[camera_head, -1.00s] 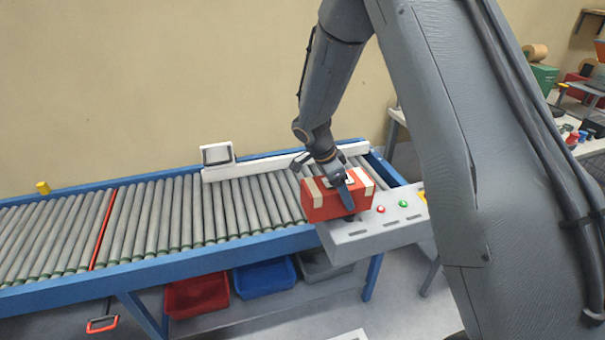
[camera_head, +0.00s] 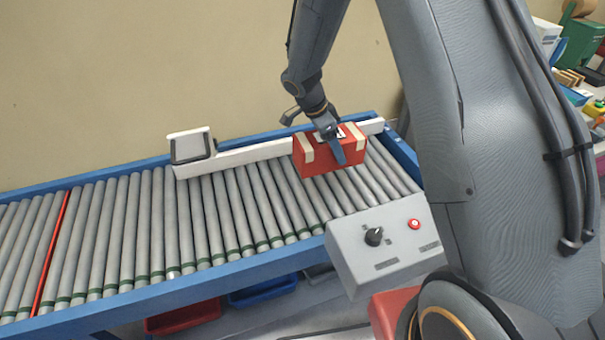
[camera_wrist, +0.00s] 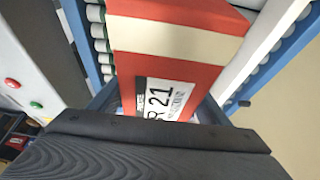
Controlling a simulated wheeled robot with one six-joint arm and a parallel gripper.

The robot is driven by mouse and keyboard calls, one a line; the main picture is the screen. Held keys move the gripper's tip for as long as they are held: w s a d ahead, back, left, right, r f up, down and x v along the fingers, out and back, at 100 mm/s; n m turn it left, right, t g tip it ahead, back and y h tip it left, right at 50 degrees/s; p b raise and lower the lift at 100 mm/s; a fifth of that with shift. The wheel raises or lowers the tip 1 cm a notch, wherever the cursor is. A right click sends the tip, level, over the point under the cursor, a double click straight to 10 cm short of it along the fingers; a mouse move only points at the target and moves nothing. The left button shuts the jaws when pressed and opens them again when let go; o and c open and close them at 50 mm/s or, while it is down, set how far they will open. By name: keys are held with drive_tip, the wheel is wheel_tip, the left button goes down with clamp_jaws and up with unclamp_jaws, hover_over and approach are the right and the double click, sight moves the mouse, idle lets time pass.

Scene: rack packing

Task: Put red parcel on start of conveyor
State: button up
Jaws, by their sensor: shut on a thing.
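The red parcel (camera_head: 326,156) has cream tape bands and a white label on top. My gripper (camera_head: 335,146) is shut on it from above, over the right part of the conveyor (camera_head: 232,205). In the wrist view the red parcel (camera_wrist: 180,50) fills the upper middle, with a label showing "21", and my gripper's fingers (camera_wrist: 158,108) lie on both sides. The parcel is close to the white rail at the back. I cannot tell whether its underside touches the rollers.
A grey control box (camera_head: 385,245) with a black knob and red button stands at the conveyor's front edge. A white rail (camera_head: 245,158) with a small screen (camera_head: 192,146) runs along the back. A red line (camera_head: 48,255) crosses the left rollers. Rollers left of the parcel are clear.

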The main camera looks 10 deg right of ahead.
drive_tip(key=shift+w+f, duration=0.45)
drive_tip(key=shift+f, duration=0.15)
wheel_tip(320, 180, down, 8)
drive_tip(key=p, duration=0.2)
drive_tip(key=shift+a+p, duration=0.1)
drive_tip(key=shift+p, duration=0.3)
drive_tip(key=shift+f, duration=0.7)
drive_tip(key=shift+f, duration=0.15)
drive_tip(key=o, duration=1.5)
drive_tip(key=shift+c, duration=0.2)
